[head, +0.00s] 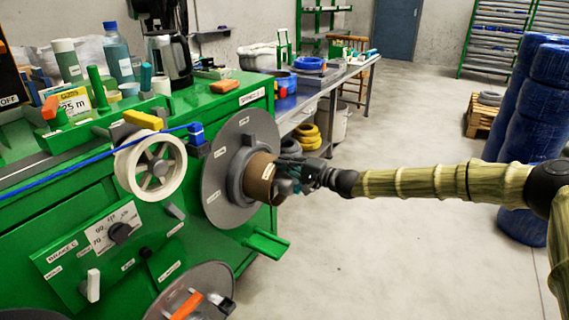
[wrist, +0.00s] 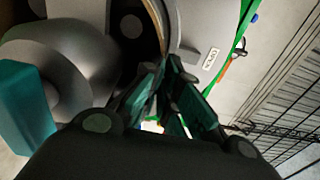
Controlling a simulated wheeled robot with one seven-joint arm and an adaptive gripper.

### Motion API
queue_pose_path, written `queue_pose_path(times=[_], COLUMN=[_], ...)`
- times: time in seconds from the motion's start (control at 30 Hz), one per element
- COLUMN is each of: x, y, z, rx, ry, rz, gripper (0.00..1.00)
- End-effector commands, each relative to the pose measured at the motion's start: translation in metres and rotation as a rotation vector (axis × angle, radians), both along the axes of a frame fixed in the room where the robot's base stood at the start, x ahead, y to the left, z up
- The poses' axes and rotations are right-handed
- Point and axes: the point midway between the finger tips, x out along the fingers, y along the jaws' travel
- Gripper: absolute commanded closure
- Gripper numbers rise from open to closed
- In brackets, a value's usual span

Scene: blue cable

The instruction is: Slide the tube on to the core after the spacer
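The brown tube (head: 261,178) sits around the core, in front of a grey ring that looks like the spacer (head: 236,174), against the large grey disc (head: 214,177). The core's grey end (head: 286,187) shows at the tube's open end. My gripper (head: 287,172) reaches in from the right at that end. In the wrist view its teal-padded fingers (wrist: 168,82) pinch together at the tube's thin brown rim (wrist: 155,22). The disc (wrist: 204,45) lies beyond. Whether the tube touches the spacer is hard to tell.
A cream spool (head: 151,166) with a blue cable (head: 90,155) above it is left of the disc. A green bracket (head: 265,244) juts out below. The green bench top holds bottles and a kettle (head: 168,60).

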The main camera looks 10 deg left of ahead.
Motion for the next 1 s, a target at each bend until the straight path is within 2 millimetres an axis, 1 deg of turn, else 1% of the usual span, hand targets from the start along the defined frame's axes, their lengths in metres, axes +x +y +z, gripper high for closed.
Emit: queue_pose_path(times=[0.03,0.3,0.4,0.47,0.63,0.83,0.9,1.0], x=[-0.003,-0.0036,-0.0035,-0.003,-0.0014,-0.0011,-0.0011,-0.0012], y=[0.005,0.0053,0.005,0.0031,-0.0011,-0.0005,-0.0002,0.0], z=[-0.0037,-0.0047,-0.0049,-0.0045,-0.0038,-0.003,-0.0031,-0.0035], rx=[-0.003,-0.004,-0.004,-0.003,-0.002,-0.002,-0.002,-0.002], ry=[0.003,0.003,0.003,0.003,0.003,0.002,0.002,0.003], rz=[0.005,0.006,0.006,0.004,-0.001,0.0,0.0,0.0], gripper=[1.0,1.0,0.8,0.7,0.7,0.7,0.6,0.54])
